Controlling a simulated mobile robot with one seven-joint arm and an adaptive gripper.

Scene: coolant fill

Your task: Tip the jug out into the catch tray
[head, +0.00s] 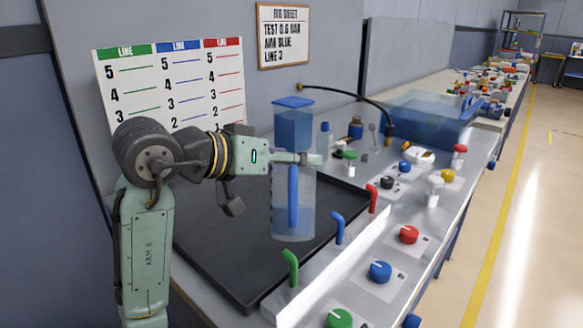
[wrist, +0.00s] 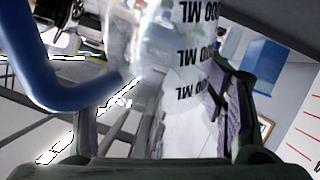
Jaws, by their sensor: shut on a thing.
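My gripper (head: 297,158) reaches right across the upper part of a clear jug (head: 308,200) with a blue handle (head: 293,197). It is shut on the jug. The jug looks upright in the head view, in front of the back part of the black catch tray (head: 215,262); I cannot tell whether it touches the tray. A bluish tint shows low in the jug, but I cannot tell if that is liquid. In the wrist view, the clear jug wall (wrist: 185,60) with ML marks is between my fingers, and a thick blue curved bar (wrist: 60,90) is at the left.
A blue-lidded blue container (head: 293,125) shows just above my gripper. Green (head: 290,268), blue (head: 338,228) and red (head: 372,198) spouts line the tray's right side. Knobs and valves fill the bench beyond. A line chart (head: 170,85) stands behind my arm.

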